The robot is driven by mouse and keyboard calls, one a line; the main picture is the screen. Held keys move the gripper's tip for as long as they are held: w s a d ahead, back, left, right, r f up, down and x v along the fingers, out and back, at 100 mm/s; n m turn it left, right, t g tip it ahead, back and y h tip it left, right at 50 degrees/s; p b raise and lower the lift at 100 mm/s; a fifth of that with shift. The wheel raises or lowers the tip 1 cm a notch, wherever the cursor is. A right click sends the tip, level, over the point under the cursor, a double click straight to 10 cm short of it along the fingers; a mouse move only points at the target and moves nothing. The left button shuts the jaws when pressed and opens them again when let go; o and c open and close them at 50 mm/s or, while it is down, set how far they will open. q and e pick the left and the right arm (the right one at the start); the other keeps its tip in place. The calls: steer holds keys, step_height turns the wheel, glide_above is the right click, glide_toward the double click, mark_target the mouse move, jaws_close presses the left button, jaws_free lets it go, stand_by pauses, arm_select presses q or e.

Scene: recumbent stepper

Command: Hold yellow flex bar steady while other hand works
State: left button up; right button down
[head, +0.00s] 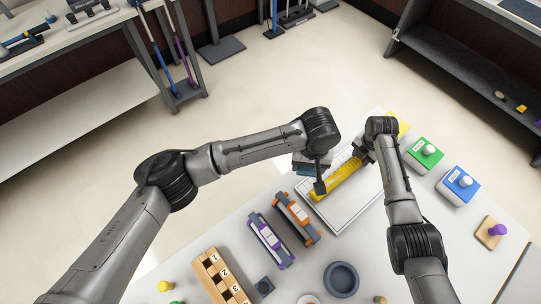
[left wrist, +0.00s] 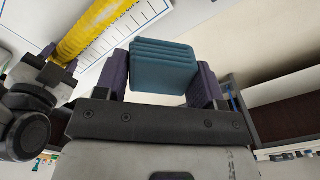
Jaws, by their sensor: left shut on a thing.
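The yellow flex bar (head: 342,182) lies slantwise over a white board with ruled marks (head: 350,208). It also shows at the top left of the left wrist view (left wrist: 95,28). My left gripper (head: 312,172) is beside the bar's near end in the head view. In the left wrist view its two purplish fingers are shut on a teal ribbed block (left wrist: 163,66). My right gripper (head: 364,152) is at the bar's far end. Its fingers are small and partly hidden, so I cannot tell whether they close on the bar.
Orange (head: 297,215) and purple (head: 268,238) bar devices and a wooden number rack (head: 220,275) lie at the near left. A grey round dish (head: 341,279) is in front. Green (head: 424,154) and blue (head: 458,185) knobbed boxes stand at right.

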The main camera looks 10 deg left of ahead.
arm_select(q)
glide_toward(327, 184)
steer(key=s+a, duration=0.1)
steer(key=s, duration=0.1)
steer(key=shift+w+f, duration=0.15)
steer(key=shift+f, duration=0.4)
step_height(327, 184, down, 3)
steer(key=shift+f, duration=0.1)
steer(key=w+d, duration=0.2)
steer(key=shift+w+d+f, duration=0.25)
steer(key=shift+w+d, duration=0.15)
steer(key=shift+w+d+f, duration=0.1)
steer(key=shift+w+d, duration=0.7)
steer(key=shift+w, duration=0.05)
steer(key=shift+a+f, duration=0.1)
steer(key=shift+f, duration=0.85)
stand_by(0.5)
steer(key=shift+s+a+r, duration=0.2)
steer(key=shift+s+a, duration=1.85)
steer(key=shift+s, duration=0.1)
steer(key=shift+f, duration=0.1)
